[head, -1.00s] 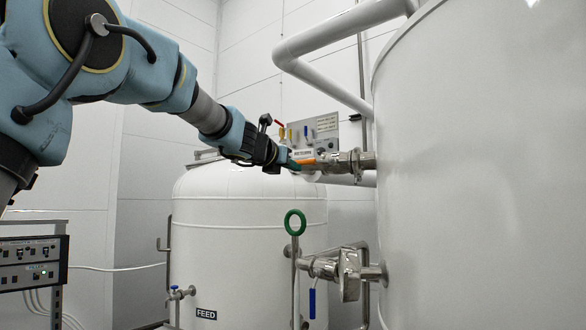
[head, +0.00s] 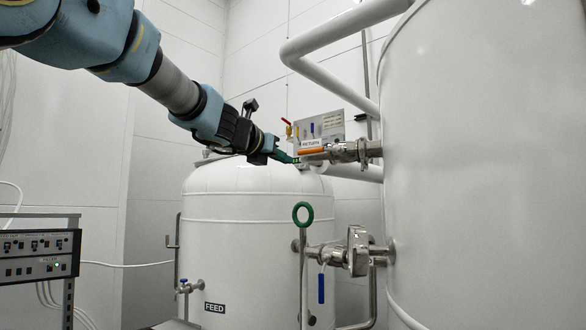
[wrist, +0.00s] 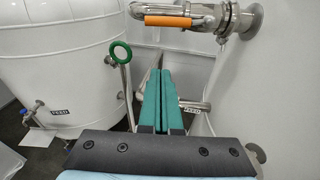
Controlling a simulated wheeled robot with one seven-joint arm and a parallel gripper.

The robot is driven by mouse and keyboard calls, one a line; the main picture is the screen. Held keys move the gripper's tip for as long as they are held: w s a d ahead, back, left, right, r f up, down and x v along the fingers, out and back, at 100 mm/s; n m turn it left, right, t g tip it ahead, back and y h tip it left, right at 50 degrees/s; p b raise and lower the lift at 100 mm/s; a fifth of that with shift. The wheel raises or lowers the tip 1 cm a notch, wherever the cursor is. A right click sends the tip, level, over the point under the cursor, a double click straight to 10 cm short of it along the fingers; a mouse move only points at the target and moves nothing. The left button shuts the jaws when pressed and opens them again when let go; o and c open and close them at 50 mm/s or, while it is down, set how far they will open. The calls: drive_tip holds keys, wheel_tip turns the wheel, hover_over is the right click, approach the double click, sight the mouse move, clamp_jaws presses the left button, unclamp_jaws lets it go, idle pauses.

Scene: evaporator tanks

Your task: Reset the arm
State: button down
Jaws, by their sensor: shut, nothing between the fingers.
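My gripper (head: 290,159) is at the end of my arm, which reaches in from the upper left in the head view. In the wrist view its two green fingers (wrist: 166,100) lie together with nothing between them. In the head view the fingertips are just left of the orange handle (head: 312,151) under the RETURN label; I cannot tell if they touch. In the wrist view the orange handle (wrist: 168,21) is above and beyond the fingers, with a gap between them.
The white FEED tank (head: 250,230) stands below my gripper. A large white tank (head: 485,170) fills the right side. A green ring handle (head: 302,214) stands upright beside a lower valve (head: 355,252) with a blue handle (head: 321,288). A control rack (head: 38,255) is at lower left.

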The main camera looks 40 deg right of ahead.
drive_tip(key=shift+v, duration=0.75)
drive_tip(key=w+a+f+n+t+y, duration=0.4)
drive_tip(key=w+a+f+n+y, duration=0.2)
drive_tip(key=w+a+f+n, duration=0.85)
drive_tip(key=s+a+f+n+y, duration=0.1)
drive_tip(key=a+f+n+y, duration=0.4)
drive_tip(key=a+f+n, duration=0.75)
drive_tip(key=s+a+f+n+g+y, duration=0.35)
drive_tip(key=s+a+f+n, duration=0.35)
drive_tip(key=a+f+n, duration=0.4)
drive_tip(key=s+a+f+n+g, duration=0.6)
drive_tip(key=s+f+n, duration=0.4)
drive_tip(key=s, duration=0.3)
drive_tip(key=shift+s+a+f, duration=0.35)
drive_tip(key=shift+a+f, duration=0.25)
